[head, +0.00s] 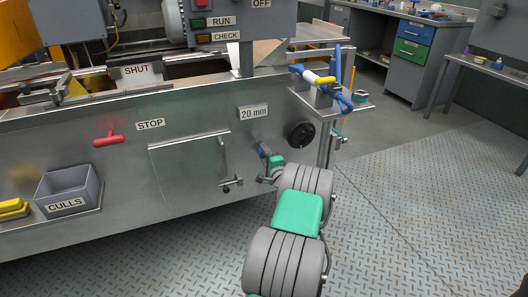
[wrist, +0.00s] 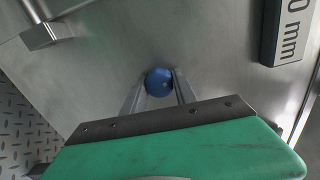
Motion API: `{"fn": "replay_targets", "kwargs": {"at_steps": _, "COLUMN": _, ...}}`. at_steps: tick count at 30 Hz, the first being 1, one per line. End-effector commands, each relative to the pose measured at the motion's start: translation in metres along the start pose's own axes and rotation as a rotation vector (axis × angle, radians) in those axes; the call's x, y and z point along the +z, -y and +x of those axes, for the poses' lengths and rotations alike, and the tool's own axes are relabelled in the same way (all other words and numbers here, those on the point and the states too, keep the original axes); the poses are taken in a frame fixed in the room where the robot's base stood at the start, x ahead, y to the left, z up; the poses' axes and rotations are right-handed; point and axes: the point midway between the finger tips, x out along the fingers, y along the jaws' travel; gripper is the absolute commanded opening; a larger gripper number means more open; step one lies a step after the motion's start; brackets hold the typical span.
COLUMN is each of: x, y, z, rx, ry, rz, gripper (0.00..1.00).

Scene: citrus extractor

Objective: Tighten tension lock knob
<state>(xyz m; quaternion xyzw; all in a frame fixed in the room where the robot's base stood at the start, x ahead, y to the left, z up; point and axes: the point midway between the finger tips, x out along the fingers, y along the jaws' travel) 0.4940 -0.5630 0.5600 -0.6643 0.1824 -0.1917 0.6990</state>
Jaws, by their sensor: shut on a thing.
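A round blue knob (wrist: 159,82) sits on the grey metal panel of the machine. In the wrist view my gripper (wrist: 158,88) has one finger on each side of the knob and is shut on it. In the head view my gripper (head: 264,152) reaches the panel below the "20 mm" plate, and a bit of blue shows there. My green and grey wrist hides most of the knob in that view. I cannot tell the knob's turn angle.
The "20 mm" plate (head: 253,112) is just above my gripper. A black round knob (head: 300,135) is to the right, and a hatch (head: 188,170) with a latch (head: 231,184) to the left. A red handle (head: 108,139) and the CULLS bin (head: 70,190) are farther left. Open floor (head: 420,210) lies right.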

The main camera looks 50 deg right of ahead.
Motion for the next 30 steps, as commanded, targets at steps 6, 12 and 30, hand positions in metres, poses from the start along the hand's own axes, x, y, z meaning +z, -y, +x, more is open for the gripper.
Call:
{"fn": "replay_targets", "kwargs": {"at_steps": 6, "x": -0.0011, "y": -0.0033, "z": -0.0020, "rx": 0.005, "ry": -0.004, "rz": 0.117, "gripper": 0.00}}
{"fn": "replay_targets", "kwargs": {"at_steps": 12, "x": -0.0012, "y": -0.0040, "z": -0.0021, "rx": 0.005, "ry": -0.004, "rz": 0.171, "gripper": 0.00}}
{"fn": "replay_targets", "kwargs": {"at_steps": 30, "x": -0.0010, "y": -0.0045, "z": -0.0019, "rx": 0.005, "ry": -0.004, "rz": 0.184, "gripper": 0.42}}
